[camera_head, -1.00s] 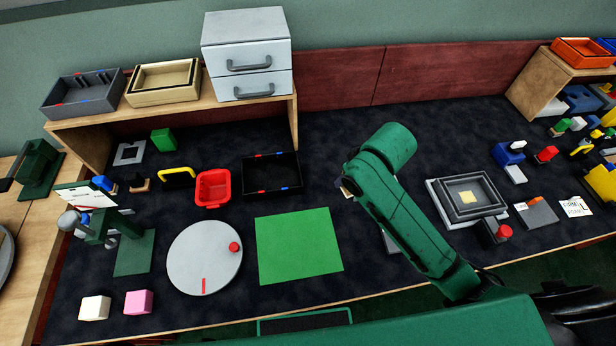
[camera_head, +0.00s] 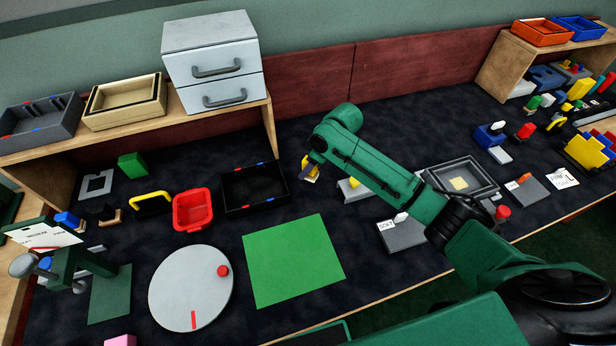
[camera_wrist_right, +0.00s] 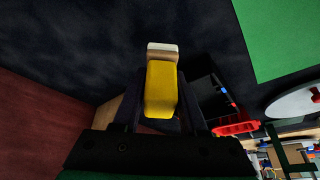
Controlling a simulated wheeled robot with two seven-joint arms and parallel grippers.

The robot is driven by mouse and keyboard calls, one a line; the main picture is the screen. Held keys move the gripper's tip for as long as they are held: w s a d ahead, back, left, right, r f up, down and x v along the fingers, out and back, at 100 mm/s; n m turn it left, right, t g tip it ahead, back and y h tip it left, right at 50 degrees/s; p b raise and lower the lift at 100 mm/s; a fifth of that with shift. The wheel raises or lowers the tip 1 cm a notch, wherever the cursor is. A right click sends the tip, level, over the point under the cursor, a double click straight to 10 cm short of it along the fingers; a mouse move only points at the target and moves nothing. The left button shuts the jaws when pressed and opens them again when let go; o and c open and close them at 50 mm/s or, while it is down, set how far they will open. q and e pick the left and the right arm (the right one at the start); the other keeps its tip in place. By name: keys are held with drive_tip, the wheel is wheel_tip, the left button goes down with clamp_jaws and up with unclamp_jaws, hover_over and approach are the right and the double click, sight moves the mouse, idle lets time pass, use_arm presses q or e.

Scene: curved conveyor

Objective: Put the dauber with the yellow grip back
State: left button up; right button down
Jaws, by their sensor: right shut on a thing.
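My right gripper (camera_head: 311,168) is shut on the dauber with the yellow grip (camera_head: 309,173), just right of the black tray in the head view. In the right wrist view the yellow grip (camera_wrist_right: 160,92) sits between the fingers. A thin wooden band and a pale pad show at its far end. The dauber appears held above the dark table; its exact height I cannot tell. A grey piece with a bit of yellow (camera_head: 352,188) lies on the table, partly hidden behind my right arm. My left gripper is not in view.
A black tray (camera_head: 228,208), red bin (camera_head: 192,211), green mat (camera_head: 290,262) and grey disc (camera_head: 180,290) lie to the left. A grey tray (camera_head: 450,172) and labelled block (camera_head: 400,238) lie right, near my arm. Several coloured tools stand far right. Dark table behind the gripper is clear.

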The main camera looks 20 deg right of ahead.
sight(308, 178)
wheel_tip(308, 178, down, 5)
drive_tip(key=shift+r, duration=0.1)
drive_tip(key=shift+c, duration=2.2)
unclamp_jaws()
drive_tip(key=v, duration=1.2)
drive_tip(key=shift+a, duration=0.1)
